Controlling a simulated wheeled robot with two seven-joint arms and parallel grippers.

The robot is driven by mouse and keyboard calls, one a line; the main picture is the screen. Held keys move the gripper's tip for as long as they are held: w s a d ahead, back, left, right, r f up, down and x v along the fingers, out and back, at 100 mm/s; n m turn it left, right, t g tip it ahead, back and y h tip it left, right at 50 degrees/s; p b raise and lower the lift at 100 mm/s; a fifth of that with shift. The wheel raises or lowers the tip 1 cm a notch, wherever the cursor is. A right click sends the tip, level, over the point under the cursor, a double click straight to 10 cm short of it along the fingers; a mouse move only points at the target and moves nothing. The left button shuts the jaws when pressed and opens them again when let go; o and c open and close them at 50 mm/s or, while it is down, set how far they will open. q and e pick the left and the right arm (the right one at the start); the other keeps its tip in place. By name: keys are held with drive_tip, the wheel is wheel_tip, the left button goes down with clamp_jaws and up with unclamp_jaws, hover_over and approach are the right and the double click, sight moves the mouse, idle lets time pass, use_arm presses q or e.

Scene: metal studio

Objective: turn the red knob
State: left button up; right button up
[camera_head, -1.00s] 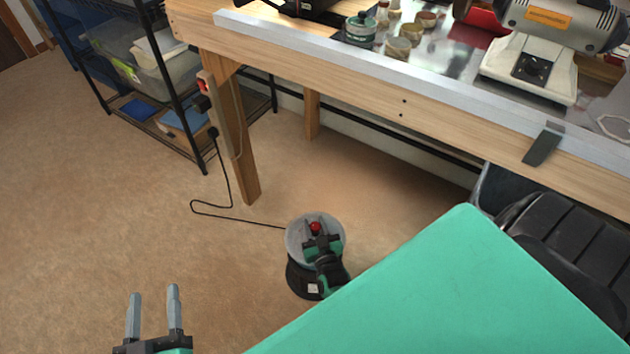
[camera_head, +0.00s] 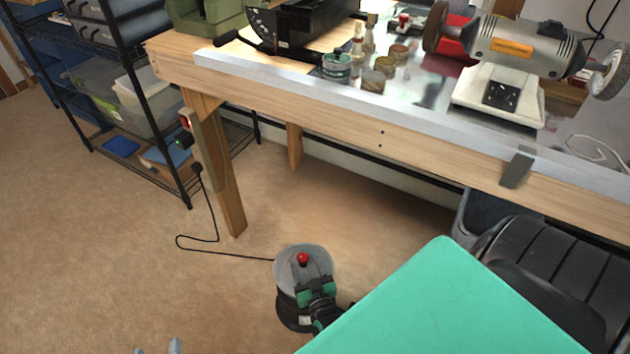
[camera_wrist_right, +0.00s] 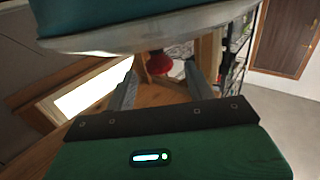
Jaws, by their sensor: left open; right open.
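The red knob (camera_head: 303,259) stands on top of a round grey canister (camera_head: 290,311) on the floor, in the lower middle of the head view. My right gripper (camera_head: 306,276) is low at the canister's near side, facing the knob. In the right wrist view the knob (camera_wrist_right: 158,63) appears between the two spread fingertips of my right gripper (camera_wrist_right: 160,72), with a gap on each side. How deep it sits between them I cannot tell. My left gripper (camera_head: 158,349) shows only its two spread fingertips at the bottom edge, empty and away from the canister.
A wooden workbench (camera_head: 390,142) with a bench grinder (camera_head: 520,55) stands behind the canister. A black cable (camera_head: 213,238) runs from the canister to the bench leg. A black shelf rack (camera_head: 160,110) stands at left. Floor to the left is clear.

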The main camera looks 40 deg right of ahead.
drive_tip(key=v, duration=0.4)
drive_tip(key=shift+s+a+p, duration=0.1)
drive_tip(key=shift+s+p, duration=0.15)
drive_tip(key=shift+p, duration=0.05)
use_arm(q)
drive_tip(key=shift+s+f+g+y, duration=0.15)
drive_tip(key=shift+s+f+g, duration=0.4)
drive_tip(key=shift+f+g, duration=0.3)
drive_tip(key=shift+s+f+g+y, duration=0.15)
drive_tip(key=shift+s+f+g, duration=0.4)
drive_tip(key=shift+f+g, duration=0.3)
use_arm(e)
drive_tip(key=shift+v, duration=2.75)
use_arm(q)
drive_tip(key=shift+f, duration=0.15)
